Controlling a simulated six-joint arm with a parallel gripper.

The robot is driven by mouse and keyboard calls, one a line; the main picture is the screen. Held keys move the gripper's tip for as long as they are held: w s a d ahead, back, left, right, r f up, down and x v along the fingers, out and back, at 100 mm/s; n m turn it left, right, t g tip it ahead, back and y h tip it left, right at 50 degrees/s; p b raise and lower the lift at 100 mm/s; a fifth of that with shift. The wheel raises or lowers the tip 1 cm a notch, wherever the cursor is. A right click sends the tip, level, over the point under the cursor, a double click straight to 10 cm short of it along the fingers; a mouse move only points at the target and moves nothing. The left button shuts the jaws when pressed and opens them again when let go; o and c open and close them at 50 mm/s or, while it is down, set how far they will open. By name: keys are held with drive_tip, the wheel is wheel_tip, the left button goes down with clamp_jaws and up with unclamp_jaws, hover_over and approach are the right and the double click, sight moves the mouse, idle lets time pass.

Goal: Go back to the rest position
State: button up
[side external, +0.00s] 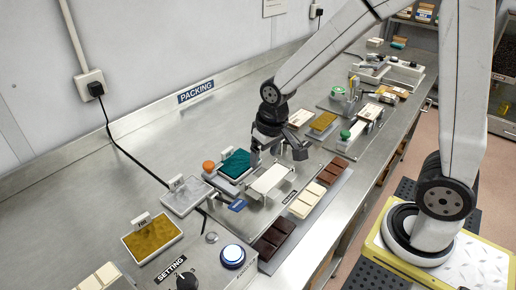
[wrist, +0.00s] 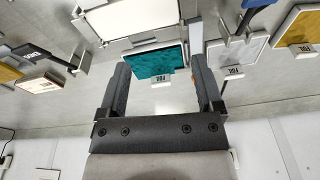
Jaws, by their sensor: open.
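My gripper (side external: 279,158) hangs over the packing part of the steel bench, pointing down, with its jaws apart. In the wrist view my gripper (wrist: 160,68) has its two fingers spread with nothing held between them. A teal foil sheet (side external: 236,164) lies on its stand just left of my gripper in the side view. The teal foil (wrist: 152,66) shows between and beyond the fingers in the wrist view. A white plate (side external: 269,179) on a metal fixture sits just below and in front of my gripper.
Gold foil (side external: 152,238) and silver foil (side external: 186,197) stands lie to the left. Dark (side external: 273,241), white (side external: 306,201) and brown (side external: 331,172) chocolate bars line the front edge. An orange knob (side external: 208,166), a blue button (side external: 232,256) and a green-topped device (side external: 345,136) stand nearby.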

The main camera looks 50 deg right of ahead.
drive_tip(key=s+d+f+n, duration=0.1)
drive_tip(key=s, duration=0.7)
drive_tip(key=m+g, duration=0.2)
drive_tip(key=m, duration=0.6)
approach(208, 163)
drive_tip(key=shift+s+d+f, duration=0.25)
drive_tip(key=shift+s+f, duration=0.45)
drive_tip(key=shift+w+a+m, duration=0.35)
drive_tip(key=shift+w+m, duration=0.05)
drive_tip(key=shift+w, duration=0.2)
drive_tip(key=shift+f, duration=0.15)
drive_tip(key=shift+f, duration=3.8)
clamp_jaws()
